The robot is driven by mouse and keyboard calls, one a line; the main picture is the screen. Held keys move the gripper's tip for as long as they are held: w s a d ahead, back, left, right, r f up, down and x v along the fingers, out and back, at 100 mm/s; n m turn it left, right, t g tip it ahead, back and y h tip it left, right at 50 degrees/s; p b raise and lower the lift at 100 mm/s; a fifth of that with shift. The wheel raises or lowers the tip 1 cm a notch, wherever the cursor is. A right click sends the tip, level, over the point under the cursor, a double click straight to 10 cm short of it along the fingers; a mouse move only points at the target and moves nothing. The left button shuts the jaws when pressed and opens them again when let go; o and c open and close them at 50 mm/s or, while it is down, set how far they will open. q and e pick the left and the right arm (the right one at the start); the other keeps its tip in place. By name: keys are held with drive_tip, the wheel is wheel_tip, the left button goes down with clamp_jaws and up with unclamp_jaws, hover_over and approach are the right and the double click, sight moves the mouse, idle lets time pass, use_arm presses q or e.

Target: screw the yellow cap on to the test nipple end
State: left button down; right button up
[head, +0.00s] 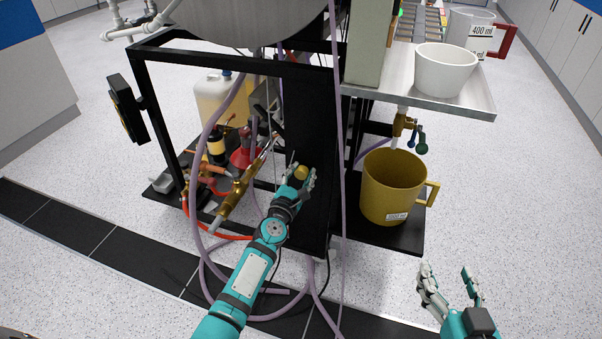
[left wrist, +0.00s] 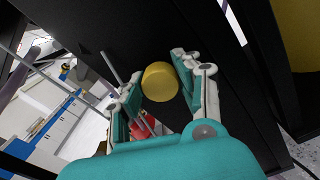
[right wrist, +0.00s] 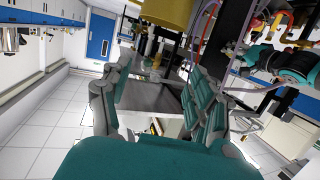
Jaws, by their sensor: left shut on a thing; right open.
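The yellow cap (head: 301,172) is at the fingertips of my left gripper (head: 299,178), in front of the black panel of the burner frame. In the left wrist view the round yellow cap (left wrist: 160,82) sits between the two fingers, and my left gripper is shut on it. A brass pipe fitting (head: 236,192) slants through the frame to the left of my left gripper, apart from it. I cannot tell which part is the test nipple end. My right gripper (head: 452,276) is open and empty over the floor at the lower right; it also shows in the right wrist view (right wrist: 160,75).
A black frame (head: 145,85) surrounds bottles, hoses and a red flask (head: 243,158). A purple hose (head: 203,190) hangs in front of the frame. A yellow jug (head: 390,190) stands on the low black shelf to the right. A white bowl (head: 445,70) sits on the metal tray above.

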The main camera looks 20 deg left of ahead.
use_arm(q)
drive_tip(key=shift+w+r+m, duration=0.1)
drive_tip(key=shift+r+m, duration=0.2)
drive_tip(key=shift+m, duration=0.3)
drive_tip(key=m, duration=0.3)
drive_tip(key=shift+a+r+p, duration=0.1)
drive_tip(key=shift+p, duration=0.3)
drive_tip(key=c, duration=1.3)
unclamp_jaws()
drive_tip(key=o, duration=0.5)
drive_tip(key=shift+w, duration=0.1)
drive_tip(key=shift+c, duration=0.2)
drive_tip(key=shift+f, duration=0.25)
use_arm(e)
drive_tip(key=f, duration=0.1)
drive_tip(key=g, duration=0.1)
drive_tip(key=s+f, duration=0.1)
drive_tip(key=shift+d+f+g+h, duration=0.35)
drive_tip(key=shift+g+h, duration=0.05)
use_arm(q)
drive_tip(key=shift+f, duration=0.1)
